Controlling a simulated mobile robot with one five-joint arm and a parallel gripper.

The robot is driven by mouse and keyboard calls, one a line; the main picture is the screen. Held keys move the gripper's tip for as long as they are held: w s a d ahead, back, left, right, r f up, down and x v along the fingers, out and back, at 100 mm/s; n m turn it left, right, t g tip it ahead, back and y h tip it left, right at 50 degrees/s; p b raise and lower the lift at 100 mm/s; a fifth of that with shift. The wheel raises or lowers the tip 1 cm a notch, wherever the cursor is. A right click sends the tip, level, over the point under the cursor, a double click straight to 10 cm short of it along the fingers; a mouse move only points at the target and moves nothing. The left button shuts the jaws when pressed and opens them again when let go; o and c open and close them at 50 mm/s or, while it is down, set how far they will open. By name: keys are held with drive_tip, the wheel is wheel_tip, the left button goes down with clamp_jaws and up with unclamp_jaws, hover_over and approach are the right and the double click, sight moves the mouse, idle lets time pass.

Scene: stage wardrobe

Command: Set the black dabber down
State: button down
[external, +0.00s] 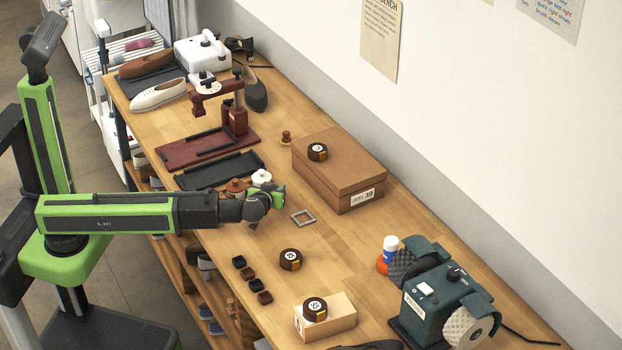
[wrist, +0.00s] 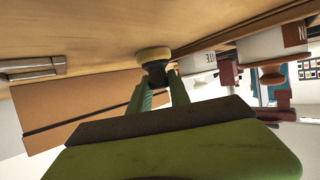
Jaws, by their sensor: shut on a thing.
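The black dabber (wrist: 155,74) shows in the wrist view, which looks upside down with the table at the top. It has a dark handle and a round cream pad (wrist: 153,54) facing the tabletop. My gripper (wrist: 161,86) is shut on its handle. I cannot tell whether the pad touches the table. In the external view my gripper (external: 279,194) is low over the bench, left of a grey square frame (external: 303,217). The dabber is not clearly visible there; my gripper hides it.
A brown lidded box (external: 340,175) stands behind my gripper. A black tray (external: 215,172) and pots with a brown top (external: 236,185) and a white top (external: 261,177) are close by. Round tins (external: 290,259) and a green machine (external: 435,307) stand nearer the front. Bare wood surrounds the square frame.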

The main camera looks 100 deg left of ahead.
drive_tip(key=shift+r+p, duration=0.55)
wheel_tip(320, 180, up, 4)
drive_tip(key=p, duration=0.4)
drive_tip(key=p+v, duration=0.5)
drive_tip(key=v, duration=0.8)
drive_tip(key=shift+w+r+p, duration=0.2)
drive_tip(key=shift+r+p, duration=0.2)
drive_tip(key=shift+a, duration=0.15)
